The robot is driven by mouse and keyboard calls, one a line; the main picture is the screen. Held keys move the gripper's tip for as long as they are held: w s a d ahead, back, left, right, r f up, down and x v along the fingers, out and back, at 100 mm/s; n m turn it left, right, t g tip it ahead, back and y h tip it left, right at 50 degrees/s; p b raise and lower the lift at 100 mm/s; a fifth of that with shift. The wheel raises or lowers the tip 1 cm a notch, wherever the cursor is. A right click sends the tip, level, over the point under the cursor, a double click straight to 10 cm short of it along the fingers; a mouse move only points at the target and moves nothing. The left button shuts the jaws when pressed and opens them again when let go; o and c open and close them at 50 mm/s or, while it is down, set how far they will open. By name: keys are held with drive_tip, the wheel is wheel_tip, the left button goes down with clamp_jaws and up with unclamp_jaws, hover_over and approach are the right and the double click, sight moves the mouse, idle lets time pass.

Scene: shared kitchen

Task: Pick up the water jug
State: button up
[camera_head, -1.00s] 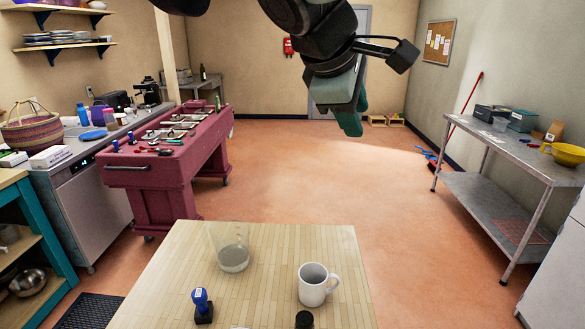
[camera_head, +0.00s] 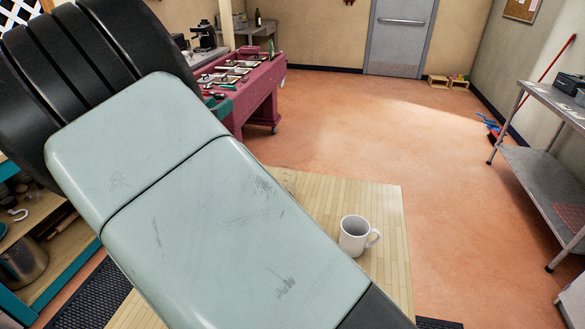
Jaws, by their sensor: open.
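The water jug does not show now; my own large pale green arm link crosses the view and covers the left part of the wooden table (camera_head: 392,215), where the clear jug stood a second ago. Whether the jug is still there cannot be seen. My gripper cannot be made out, and the view does not show where it is relative to the jug.
A white mug (camera_head: 354,236) stands upright on the table, just right of my arm link. A maroon cart (camera_head: 262,98) with small items on top stands beyond. A metal shelf table (camera_head: 548,170) is at the right. Open orange floor (camera_head: 350,125) lies between them.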

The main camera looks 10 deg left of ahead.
drive_tip(key=f, duration=2.9)
drive_tip(key=shift+w+d+f, duration=0.1)
drive_tip(key=shift+w+f, duration=0.1)
drive_tip(key=shift+f, duration=0.2)
drive_tip(key=w, duration=0.5)
drive_tip(key=shift+w+d, duration=0.1)
drive_tip(key=shift+d, duration=0.25)
drive_tip(key=shift+w, duration=2.65)
clamp_jaws()
